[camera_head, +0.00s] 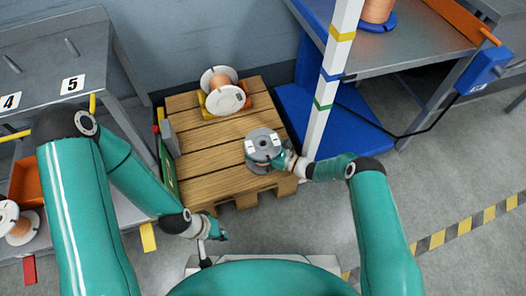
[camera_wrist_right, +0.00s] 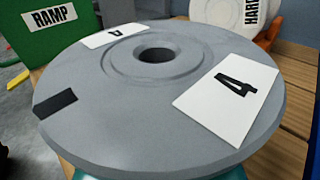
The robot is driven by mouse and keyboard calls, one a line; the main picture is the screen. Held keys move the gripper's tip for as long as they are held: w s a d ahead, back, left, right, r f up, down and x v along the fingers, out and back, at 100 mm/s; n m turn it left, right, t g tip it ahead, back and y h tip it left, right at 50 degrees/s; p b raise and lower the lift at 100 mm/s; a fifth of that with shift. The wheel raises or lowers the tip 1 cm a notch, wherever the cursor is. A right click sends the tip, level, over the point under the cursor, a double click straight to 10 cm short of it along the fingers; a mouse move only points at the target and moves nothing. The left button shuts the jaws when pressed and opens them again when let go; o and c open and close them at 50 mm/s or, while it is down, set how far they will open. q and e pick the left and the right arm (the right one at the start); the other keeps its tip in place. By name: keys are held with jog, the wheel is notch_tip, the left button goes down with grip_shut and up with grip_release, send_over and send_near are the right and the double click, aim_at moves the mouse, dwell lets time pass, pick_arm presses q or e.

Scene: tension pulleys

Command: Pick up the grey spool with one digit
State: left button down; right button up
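The grey spool (camera_head: 263,143) stands upright at the front right of the wooden pallet. Its top flange (camera_wrist_right: 160,95) fills much of the right wrist view, with a centre hole, a black strip and white labels that show a single digit, 4. My right gripper (camera_head: 281,160) is at the spool's right front side. Teal parts show under the flange's near edge in the wrist view, but the fingertips are hidden, so its grip is unclear. My left gripper (camera_head: 217,231) is in front of the pallet's left corner, away from the spool; its opening is unclear.
A copper-wound white spool (camera_head: 226,96) lies at the back of the pallet (camera_head: 195,147); its label reads HARD in the wrist view. A green RAMP panel (camera_head: 168,172) stands along the pallet's left edge. A white post (camera_head: 330,85) rises close right.

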jog(key=c, duration=1.1)
jog(key=shift+c, duration=0.5)
jog(key=shift+r, duration=0.1)
